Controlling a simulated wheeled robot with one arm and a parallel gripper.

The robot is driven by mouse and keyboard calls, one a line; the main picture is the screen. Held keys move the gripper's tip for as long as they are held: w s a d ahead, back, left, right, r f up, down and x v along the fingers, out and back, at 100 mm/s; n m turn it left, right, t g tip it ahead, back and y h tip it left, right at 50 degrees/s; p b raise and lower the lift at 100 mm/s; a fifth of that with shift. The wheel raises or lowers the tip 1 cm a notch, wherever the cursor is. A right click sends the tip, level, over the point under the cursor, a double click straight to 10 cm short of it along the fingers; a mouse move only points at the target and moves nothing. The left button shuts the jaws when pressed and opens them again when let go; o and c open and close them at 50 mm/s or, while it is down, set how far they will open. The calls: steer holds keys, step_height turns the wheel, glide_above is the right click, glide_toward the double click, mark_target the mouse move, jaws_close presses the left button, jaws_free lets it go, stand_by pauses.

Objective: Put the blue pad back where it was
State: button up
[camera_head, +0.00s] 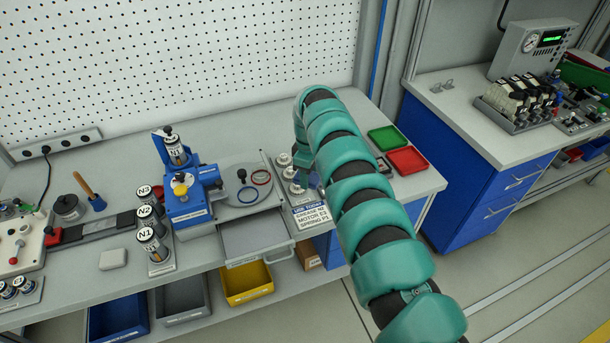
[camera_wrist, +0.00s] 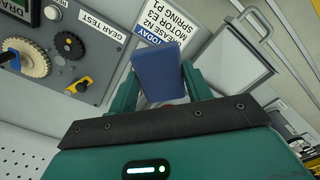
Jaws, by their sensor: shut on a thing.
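The blue pad (camera_wrist: 157,74) is held between the teal fingers of my gripper (camera_wrist: 160,88) in the wrist view. It looks like a flat blue block standing out past the fingertips. It partly covers the printed card (camera_wrist: 165,22) headed TODAY, which lists grease N2, motor E3 and spring P1. The same card shows in the head view (camera_head: 311,216), at the front of the bench. In the head view my arm hides the pad and most of my gripper. I cannot tell how high the pad is above the bench.
The gear test panel (camera_wrist: 88,62) with its gears is left of the pad in the wrist view. An open grey drawer (camera_head: 257,240) juts from the bench front. Green (camera_head: 388,138) and red (camera_head: 407,160) trays lie right of my arm. A blue press (camera_head: 190,195) stands left.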

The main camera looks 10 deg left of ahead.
steer(key=shift+w+d+r+m, duration=0.2)
steer(key=shift+w+d+m, duration=0.2)
steer(key=shift+d, duration=0.4)
steer(key=shift+w+d+r+m, duration=0.2)
steer(key=shift+w+d+m, duration=0.2)
steer(key=shift+d, duration=0.35)
steer(key=shift+d+f, duration=0.1)
steer(key=shift+s+d+m+b, duration=0.3)
steer(key=shift+s+d, duration=0.05)
steer(key=shift+d, duration=0.2)
steer(key=shift+w+r, duration=0.2)
steer(key=shift+w, duration=0.1)
steer(key=shift+w+d, duration=0.15)
steer(key=shift+w, duration=0.05)
steer(key=shift+w+d+r, duration=0.1)
steer(key=shift+w+r, duration=0.05)
steer(key=shift+w, duration=0.1)
steer(key=shift+d+m, duration=0.1)
steer(key=shift+m, duration=0.2)
steer(key=shift+w+d+r+m+b, duration=0.2)
steer(key=shift+w+d+m, duration=0.2)
steer(key=shift+d, duration=0.5)
steer(key=shift+w+d+r+m+b, duration=0.2)
steer(key=shift+d+m, duration=0.35)
steer(key=shift+d, duration=0.4)
steer(key=shift+w+d+r+m+b, duration=0.15)
steer(key=shift+w+d+m, duration=0.3)
steer(key=shift+d, duration=0.45)
